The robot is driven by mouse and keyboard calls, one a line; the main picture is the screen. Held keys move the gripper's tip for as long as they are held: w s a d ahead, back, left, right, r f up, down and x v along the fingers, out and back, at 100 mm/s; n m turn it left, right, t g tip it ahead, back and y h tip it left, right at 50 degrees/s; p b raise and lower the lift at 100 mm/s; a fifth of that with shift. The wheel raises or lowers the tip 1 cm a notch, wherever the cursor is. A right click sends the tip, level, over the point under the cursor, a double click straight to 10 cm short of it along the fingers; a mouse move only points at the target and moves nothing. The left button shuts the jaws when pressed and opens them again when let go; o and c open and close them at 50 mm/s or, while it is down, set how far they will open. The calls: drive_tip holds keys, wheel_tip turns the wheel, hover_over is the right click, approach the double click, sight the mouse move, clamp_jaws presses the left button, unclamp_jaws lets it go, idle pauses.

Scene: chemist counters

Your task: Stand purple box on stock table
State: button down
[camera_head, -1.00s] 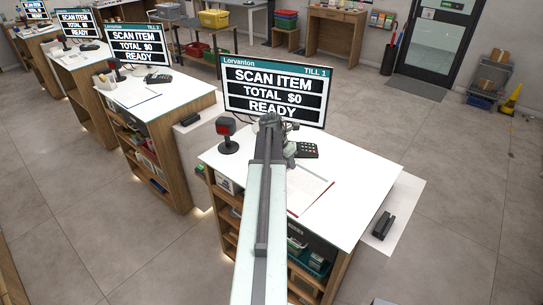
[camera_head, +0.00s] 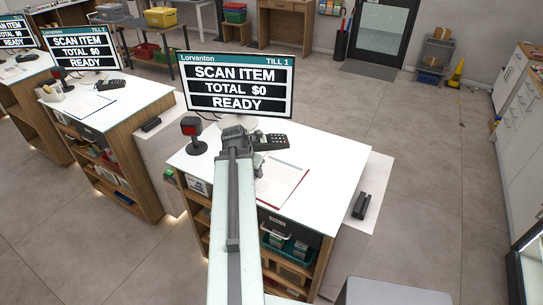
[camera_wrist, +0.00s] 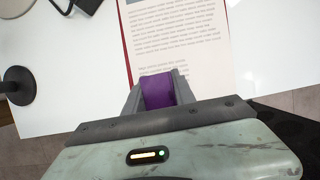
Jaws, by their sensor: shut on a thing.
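In the wrist view my gripper (camera_wrist: 158,90) is shut on a purple box (camera_wrist: 158,93), which shows between its two grey fingers. The box is above the white till counter, over a printed sheet with a red edge. In the head view my arm reaches over that counter (camera_head: 340,165), and the box cannot be made out. A table (camera_head: 183,30) at the back left carries a yellow basket. I cannot tell whether it is the stock table.
On the till counter stand a screen (camera_head: 237,85), a red-faced scanner (camera_head: 193,135) and a card reader (camera_head: 270,141). More tills stand at the left. White cabinets (camera_head: 522,120) line the right side. A yellow sign (camera_head: 456,73) is at the back right. Floor between is clear.

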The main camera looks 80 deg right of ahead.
drive_tip(key=w+d, duration=0.2)
drive_tip(key=d, duration=0.2)
drive_tip(key=w+d+f+b, duration=0.1)
drive_tip(key=d, duration=0.4)
drive_tip(key=w+d, duration=0.2)
drive_tip(key=d, duration=0.3)
drive_tip(key=shift+w+d+f, duration=0.1)
drive_tip(key=shift+w+f, duration=0.1)
drive_tip(key=shift+w, duration=0.1)
drive_tip(key=f+b, duration=0.2)
drive_tip(key=b, duration=0.1)
drive_tip(key=f+b, duration=0.1)
drive_tip(key=f, duration=0.1)
drive_tip(key=shift+w+d, duration=0.15)
drive_tip(key=shift+d, duration=0.15)
drive_tip(key=shift+r, duration=0.2)
drive_tip(key=shift+f, duration=0.1)
drive_tip(key=c, duration=1.3)
unclamp_jaws()
